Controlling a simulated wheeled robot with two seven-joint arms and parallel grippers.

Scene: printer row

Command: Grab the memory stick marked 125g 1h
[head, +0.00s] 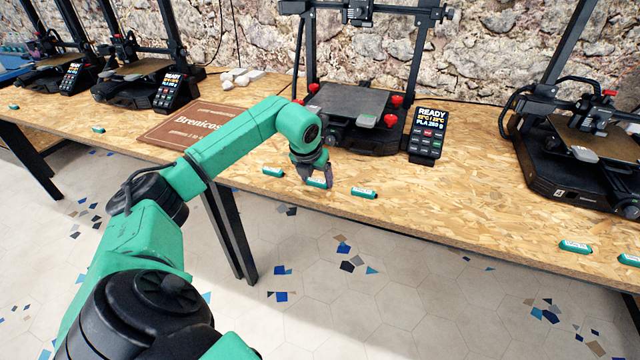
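Several small green memory sticks with pale labels lie along the front of the wooden table. One memory stick (316,183) is right at the fingertips of my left gripper (315,178), partly hidden by them. Another stick (272,171) lies just left of the gripper, and one (363,193) lies just right of it. Two more, a stick (575,247) and a stick (629,260), lie at the far right. Another stick (98,129) and a stick (13,105) lie at the left. The label texts are too small to read. Whether the fingers are closed on the stick is unclear. My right gripper is out of view.
A 3D printer (350,104) with a small display (428,132) stands behind the gripper. Another printer (575,165) stands at the right, and more printers (135,85) at the left. A brown sign (192,124) lies on the table (470,205). The front strip right of the gripper is mostly clear.

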